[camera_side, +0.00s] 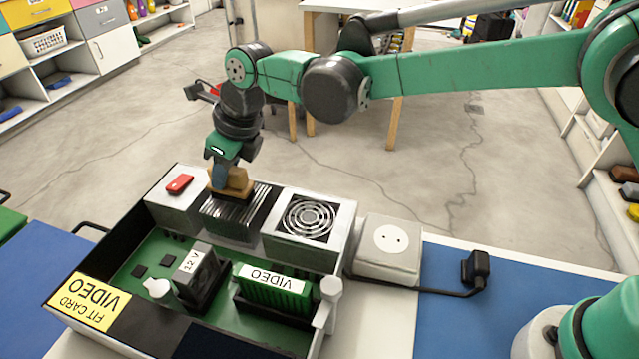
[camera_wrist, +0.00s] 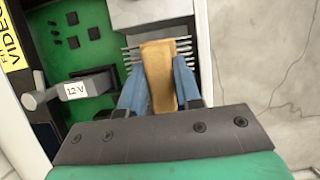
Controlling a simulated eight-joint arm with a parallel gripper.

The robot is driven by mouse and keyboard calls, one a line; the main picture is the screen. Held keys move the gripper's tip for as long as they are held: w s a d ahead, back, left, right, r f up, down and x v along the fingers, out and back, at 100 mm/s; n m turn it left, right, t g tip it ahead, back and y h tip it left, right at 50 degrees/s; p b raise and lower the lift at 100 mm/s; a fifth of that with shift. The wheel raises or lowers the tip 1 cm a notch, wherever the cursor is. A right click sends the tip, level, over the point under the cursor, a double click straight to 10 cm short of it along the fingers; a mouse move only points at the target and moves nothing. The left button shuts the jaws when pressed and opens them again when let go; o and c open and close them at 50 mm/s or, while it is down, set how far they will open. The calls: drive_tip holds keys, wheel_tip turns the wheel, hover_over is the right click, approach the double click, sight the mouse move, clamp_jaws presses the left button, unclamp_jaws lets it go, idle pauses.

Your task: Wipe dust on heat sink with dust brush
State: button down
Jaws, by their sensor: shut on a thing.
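The heat sink (camera_side: 236,216) is a dark block with silver fins, set between a white box and a fan in the open computer case. Its fin ends also show in the wrist view (camera_wrist: 186,47). The dust brush (camera_side: 232,183) is a tan-brown block; in the wrist view the brush (camera_wrist: 158,75) covers the middle of the fins. My gripper (camera_side: 219,178) is shut on the brush, with blue fingers on both sides of it (camera_wrist: 160,92). The brush is at the far end of the heat sink. Its bristles and any dust are hidden, and I cannot tell whether it touches the fins.
The case holds a round-grilled fan (camera_side: 309,217), a 12 V part (camera_side: 200,275), a green VIDEO card (camera_side: 272,285) and a red switch (camera_side: 180,184). A wall socket box (camera_side: 388,249) stands to the right, with a black plug (camera_side: 476,268) on the blue mat.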

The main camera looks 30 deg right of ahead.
sight(247, 187)
drive_tip(key=shift+s+d, duration=1.4)
drive_tip(key=shift+w+a, duration=2.25)
drive_tip(key=shift+w, duration=0.05)
drive_tip(key=shift+w+a+r, duration=0.1)
drive_tip(key=shift+w+a, duration=0.05)
drive_tip(key=shift+a, duration=0.05)
wheel_tip(247, 187, up, 8)
